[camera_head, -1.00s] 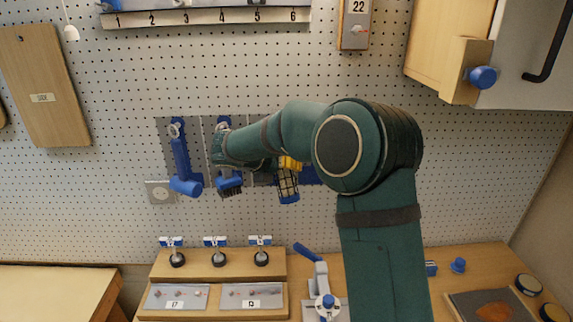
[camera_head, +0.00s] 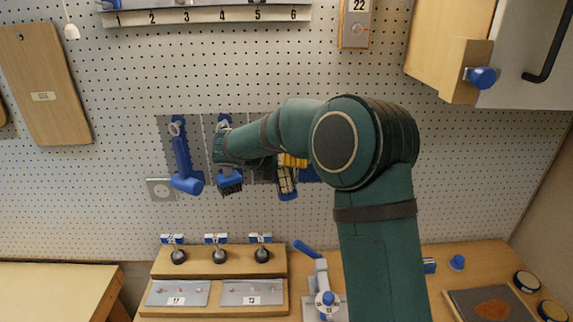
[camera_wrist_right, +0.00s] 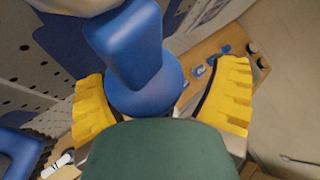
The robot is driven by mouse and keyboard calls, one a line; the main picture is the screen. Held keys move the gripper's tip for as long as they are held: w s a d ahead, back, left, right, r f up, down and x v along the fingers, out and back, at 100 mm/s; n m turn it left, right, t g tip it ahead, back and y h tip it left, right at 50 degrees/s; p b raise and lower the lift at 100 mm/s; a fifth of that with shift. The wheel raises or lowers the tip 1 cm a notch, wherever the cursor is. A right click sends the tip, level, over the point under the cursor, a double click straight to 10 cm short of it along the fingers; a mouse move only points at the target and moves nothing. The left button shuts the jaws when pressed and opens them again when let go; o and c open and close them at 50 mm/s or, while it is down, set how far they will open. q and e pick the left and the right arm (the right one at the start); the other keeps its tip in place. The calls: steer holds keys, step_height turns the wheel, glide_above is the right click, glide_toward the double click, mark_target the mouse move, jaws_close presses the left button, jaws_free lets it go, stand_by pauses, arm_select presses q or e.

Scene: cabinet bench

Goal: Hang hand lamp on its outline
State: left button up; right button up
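The hand lamp (camera_head: 286,182), with a caged, pale body and blue end, is close in front of the tool panel on the pegboard. My right gripper (camera_head: 292,160) has yellow fingers around it, and my arm hides part of the lamp. In the right wrist view the lamp's blue body and round flange (camera_wrist_right: 140,80) stand between the fingers of my right gripper (camera_wrist_right: 160,106); the exact contact is hidden behind the green part in front. A dark blue patch (camera_head: 309,173), perhaps the lamp's outline, shows on the panel just right of the lamp. My left gripper is out of view.
A blue mallet-shaped tool (camera_head: 182,160) and a blue brush (camera_head: 229,182) hang left of the lamp. Below are a wooden stand (camera_head: 205,262) with numbered pieces and a blue-handled clamp (camera_head: 322,280). A wooden cabinet (camera_head: 450,60) juts out at upper right.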

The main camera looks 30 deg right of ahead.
stand_by(0.4)
steer(key=v, duration=1.2)
